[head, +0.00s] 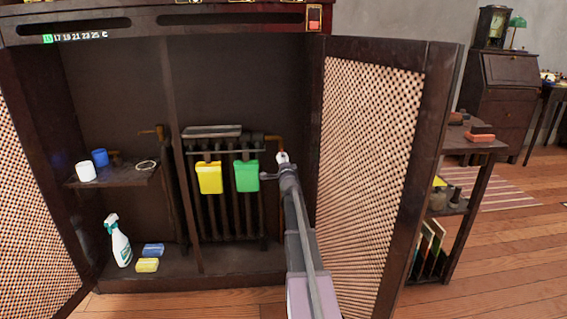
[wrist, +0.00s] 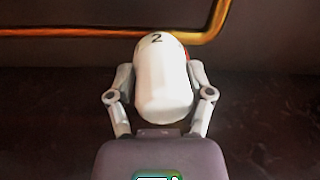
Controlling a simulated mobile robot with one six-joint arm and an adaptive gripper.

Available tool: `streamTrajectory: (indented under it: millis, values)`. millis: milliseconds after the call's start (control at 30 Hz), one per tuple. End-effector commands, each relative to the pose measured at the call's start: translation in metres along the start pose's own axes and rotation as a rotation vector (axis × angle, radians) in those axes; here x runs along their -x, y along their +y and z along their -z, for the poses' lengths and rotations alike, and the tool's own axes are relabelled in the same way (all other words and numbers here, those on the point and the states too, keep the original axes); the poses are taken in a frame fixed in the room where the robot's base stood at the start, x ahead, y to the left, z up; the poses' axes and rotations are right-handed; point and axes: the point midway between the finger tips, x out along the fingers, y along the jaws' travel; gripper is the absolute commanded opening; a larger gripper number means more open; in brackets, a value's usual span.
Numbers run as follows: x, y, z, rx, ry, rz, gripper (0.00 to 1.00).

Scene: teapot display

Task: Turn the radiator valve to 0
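The radiator valve (wrist: 162,85) is a white rounded knob on a copper-coloured pipe. A black number 2 shows at its top edge in the wrist view, and a bit of red shows at its upper right. In the head view the valve (head: 282,157) is a small white shape right of the radiator (head: 227,215). My gripper (wrist: 160,84) has one finger on each side of the knob. The fingers lie close against its sides and look closed around it. The fingertips are partly hidden by the knob.
The radiator stands inside an open dark cabinet, with yellow (head: 209,178) and green (head: 246,176) containers hanging on it. The right lattice door (head: 368,150) stands open close beside my arm. A shelf (head: 125,178) and a spray bottle (head: 119,243) are at left.

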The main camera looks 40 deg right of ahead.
Motion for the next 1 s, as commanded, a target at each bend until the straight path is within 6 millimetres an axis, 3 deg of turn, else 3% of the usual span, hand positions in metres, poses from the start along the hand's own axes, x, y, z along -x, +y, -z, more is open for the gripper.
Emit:
streamTrajectory:
  millis: [33, 67, 100, 667, 1000]
  values:
    - [-0.0011, 0.0001, 0.0004, 0.0, 0.0, 0.0, 0.88]
    - [-0.0009, 0.0001, 0.0003, 0.0, 0.0, 0.0, 0.97]
    - [-0.0006, 0.0, 0.0002, 0.001, 0.0, 0.0, 1.0]
    - [0.0011, -0.0003, -0.0009, 0.016, -0.002, 0.0, 1.0]
    - [0.0012, -0.0006, -0.0006, 0.16, -0.013, -0.002, 1.0]
